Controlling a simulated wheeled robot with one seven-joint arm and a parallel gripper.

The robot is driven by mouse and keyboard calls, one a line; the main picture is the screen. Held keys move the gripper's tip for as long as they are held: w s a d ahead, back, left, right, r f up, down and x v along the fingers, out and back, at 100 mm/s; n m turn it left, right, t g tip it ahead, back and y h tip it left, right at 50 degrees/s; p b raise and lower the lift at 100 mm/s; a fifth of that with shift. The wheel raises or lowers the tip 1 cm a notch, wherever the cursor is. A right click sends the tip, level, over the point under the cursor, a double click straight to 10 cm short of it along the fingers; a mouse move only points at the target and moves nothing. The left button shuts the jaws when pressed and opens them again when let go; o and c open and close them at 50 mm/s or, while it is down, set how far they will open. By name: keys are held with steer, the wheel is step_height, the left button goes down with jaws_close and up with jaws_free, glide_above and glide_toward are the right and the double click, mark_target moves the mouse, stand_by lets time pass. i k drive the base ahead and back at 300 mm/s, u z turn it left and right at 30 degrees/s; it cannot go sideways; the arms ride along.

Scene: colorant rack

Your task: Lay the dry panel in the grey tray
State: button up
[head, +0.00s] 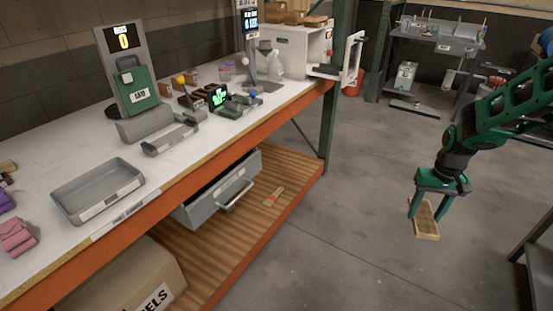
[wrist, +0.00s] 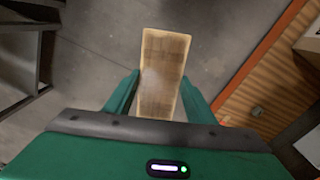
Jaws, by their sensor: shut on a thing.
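My gripper (head: 430,207) is at the right of the head view, over the open floor. It is shut on a light wooden panel (head: 425,225), which hangs below the fingers. In the wrist view the panel (wrist: 161,70) sits between the two green fingers, with its far end over the grey floor. The grey tray (head: 125,181) is on the white bench top at the left of the head view and looks empty. The panel is well apart from the tray, with the bench edge between them.
The bench (head: 200,152) has an orange front edge. An open grey drawer (head: 215,195) sticks out below it, above a wooden shelf (head: 262,215). Pink and purple items lie left of the tray. A dark table corner (head: 540,245) stands at the right. The floor between is clear.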

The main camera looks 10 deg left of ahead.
mark_target(101, 192)
steer(key=u, duration=1.05)
